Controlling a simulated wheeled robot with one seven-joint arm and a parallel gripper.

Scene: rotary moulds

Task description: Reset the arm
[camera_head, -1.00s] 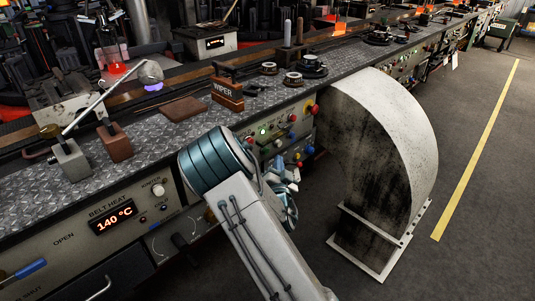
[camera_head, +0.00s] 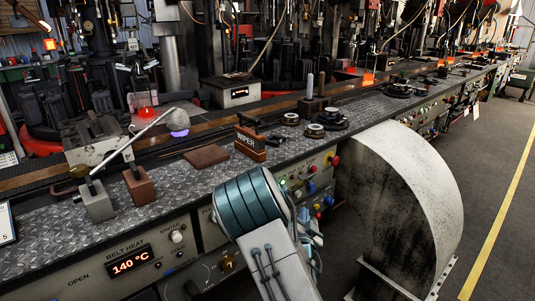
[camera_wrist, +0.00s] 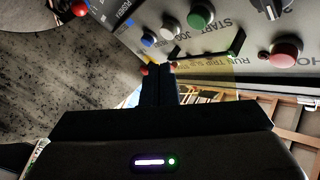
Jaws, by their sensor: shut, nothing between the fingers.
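My arm, with a teal-banded joint, rises from the bottom middle of the head view in front of the machine's front panel. My gripper (camera_wrist: 158,72) shows in the wrist view with its dark fingers together and nothing between them. It points toward a control panel (camera_wrist: 225,45) with green, white, blue and red buttons. I cannot tell the exact gap between the fingertips and the panel. In the head view the fingers are hidden behind my arm.
A metal bench (camera_head: 75,228) holds a wiper block (camera_head: 250,140), a brown plate (camera_head: 206,156) and a long-handled tool (camera_head: 150,127). A curved grey guard (camera_head: 405,185) stands right of my arm. A heat display (camera_head: 133,262) reads 140 °C. Open floor lies at the far right.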

